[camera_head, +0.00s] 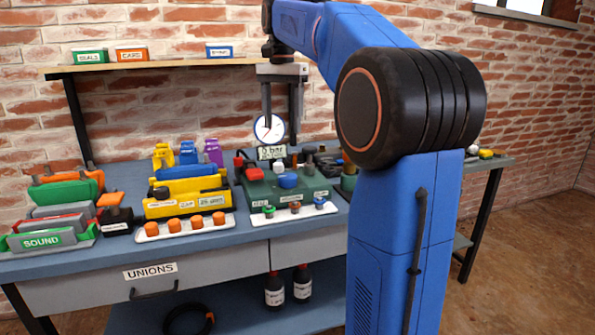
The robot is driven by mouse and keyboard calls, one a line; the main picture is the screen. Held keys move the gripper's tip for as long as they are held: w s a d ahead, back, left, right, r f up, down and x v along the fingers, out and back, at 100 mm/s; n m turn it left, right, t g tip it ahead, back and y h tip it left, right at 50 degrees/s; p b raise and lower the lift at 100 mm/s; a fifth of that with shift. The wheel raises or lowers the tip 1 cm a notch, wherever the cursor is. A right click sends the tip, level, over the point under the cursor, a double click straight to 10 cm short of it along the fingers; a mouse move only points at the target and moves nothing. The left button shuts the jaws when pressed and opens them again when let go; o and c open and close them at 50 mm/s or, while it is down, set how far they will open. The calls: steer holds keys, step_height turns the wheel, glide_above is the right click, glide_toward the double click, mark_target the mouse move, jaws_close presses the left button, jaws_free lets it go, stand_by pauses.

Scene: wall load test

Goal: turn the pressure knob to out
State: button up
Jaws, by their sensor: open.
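A green test unit (262,192) stands on the workbench, with a round blue knob (288,180) on its top. I cannot tell whether this is the pressure knob, and no "out" marking is legible. A round white pressure gauge (268,129) stands at the back of the unit, above a small display (272,153) that reads about 0 bar. My gripper (281,130) points down above the back of the unit, with its two fingers apart and nothing seen between them. The gauge shows between and partly behind the fingers.
A yellow unit (187,205) and a tray with several orange caps (183,228) stand left of the green unit. A white tray of small fittings (294,216) lies in front. A shelf (170,64) with labelled boxes runs behind. Coloured blocks fill the bench's left end.

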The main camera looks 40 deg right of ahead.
steer(key=w+d, duration=0.1)
steer(key=d, duration=0.1)
glide_toward(288, 176)
steer(key=shift+m, duration=0.4)
steer(key=f, duration=0.8)
steer(key=shift+w+f, duration=0.25)
steer(key=shift+f, duration=0.15)
steer(key=c, duration=1.1)
